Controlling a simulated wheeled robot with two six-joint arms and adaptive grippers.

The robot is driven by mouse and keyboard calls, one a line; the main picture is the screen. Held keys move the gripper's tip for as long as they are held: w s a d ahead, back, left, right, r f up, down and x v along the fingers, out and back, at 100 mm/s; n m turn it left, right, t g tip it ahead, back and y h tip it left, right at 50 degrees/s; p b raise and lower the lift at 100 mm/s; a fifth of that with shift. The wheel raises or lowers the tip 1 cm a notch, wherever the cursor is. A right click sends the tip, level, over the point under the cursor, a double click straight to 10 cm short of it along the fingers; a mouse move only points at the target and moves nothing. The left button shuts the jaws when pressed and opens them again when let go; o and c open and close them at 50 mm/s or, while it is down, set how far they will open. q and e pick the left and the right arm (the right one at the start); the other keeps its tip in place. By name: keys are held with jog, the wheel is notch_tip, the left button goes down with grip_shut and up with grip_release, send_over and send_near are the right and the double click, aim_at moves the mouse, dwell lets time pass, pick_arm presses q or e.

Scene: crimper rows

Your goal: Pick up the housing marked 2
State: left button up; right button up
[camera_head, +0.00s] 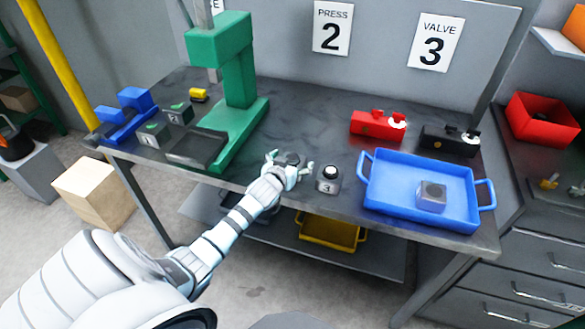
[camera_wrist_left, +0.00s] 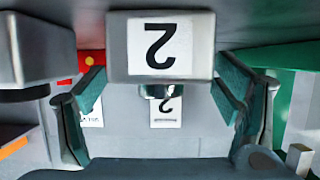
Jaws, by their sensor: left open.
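In the head view the gripper hides most or all of that housing. The housing marked 3 (camera_head: 328,180) stands just right of the gripper. My right gripper is not in view.
A green press (camera_head: 238,80) stands left of the gripper, with small grey blocks (camera_head: 152,134) beside it. A blue tray (camera_head: 400,203) holding one grey block (camera_head: 432,195) lies to the right. Red (camera_head: 376,125) and black (camera_head: 447,140) fixtures stand behind it.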

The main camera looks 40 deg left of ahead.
pick_arm(q)
jog(key=shift+w+a+f, duration=0.15)
jog(key=shift+w+f, duration=0.1)
jog(key=shift+w, duration=0.2)
